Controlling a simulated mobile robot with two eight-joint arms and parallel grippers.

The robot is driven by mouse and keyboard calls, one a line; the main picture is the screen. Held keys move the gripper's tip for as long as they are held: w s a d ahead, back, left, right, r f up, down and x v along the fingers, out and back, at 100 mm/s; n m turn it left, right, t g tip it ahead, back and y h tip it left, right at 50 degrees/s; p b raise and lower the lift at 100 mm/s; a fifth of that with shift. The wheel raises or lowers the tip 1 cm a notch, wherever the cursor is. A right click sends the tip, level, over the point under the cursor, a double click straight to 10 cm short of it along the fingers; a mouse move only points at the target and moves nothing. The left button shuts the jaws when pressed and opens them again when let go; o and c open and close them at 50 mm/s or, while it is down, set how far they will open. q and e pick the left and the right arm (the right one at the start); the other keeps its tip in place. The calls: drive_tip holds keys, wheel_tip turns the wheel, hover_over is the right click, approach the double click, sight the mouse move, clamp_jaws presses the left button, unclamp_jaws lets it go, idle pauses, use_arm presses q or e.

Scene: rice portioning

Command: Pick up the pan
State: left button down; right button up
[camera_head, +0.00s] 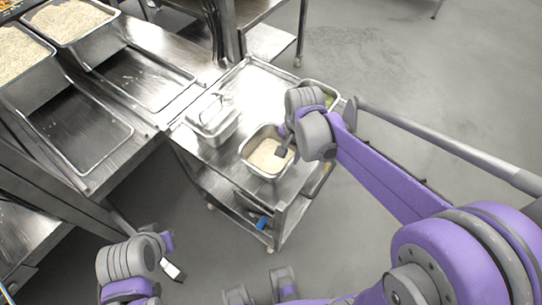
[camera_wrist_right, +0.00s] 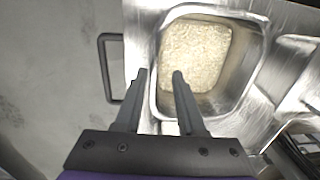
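The pan, a steel pan with pale rice in it, stands on the steel cart; its wall (camera_head: 262,177) shows in the head view. In the right wrist view the pan's inner wall (camera_wrist_right: 243,78) shows bare beside the rice (camera_wrist_right: 195,55). My right gripper (camera_head: 283,148) is at the pan's right side in the head view. In the wrist view my right gripper (camera_wrist_right: 160,74) is open, one finger outside the pan's rim and one over its inside. Contact cannot be told. My left arm is low at the left; its fingers are not clear.
A lidded steel container (camera_head: 212,118) stands left of the pan on the cart (camera_head: 245,78). Another container (camera_head: 320,90) is partly hidden behind my right arm. Rice trays (camera_head: 70,20) and empty trays stand on the counter at the left. The cart's handle (camera_wrist_right: 104,66) is beside the gripper. Open floor lies to the right.

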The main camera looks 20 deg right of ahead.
sight(288, 161)
drive_tip(key=f, duration=0.3)
drive_tip(key=shift+a+f, duration=0.2)
drive_tip(key=shift+f, duration=0.15)
wheel_tip(288, 161, down, 5)
drive_tip(key=shift+w+a+r+b, duration=0.1)
drive_tip(key=shift+w+b, duration=0.05)
drive_tip(key=shift+b, duration=0.35)
clamp_jaws()
idle(0.8)
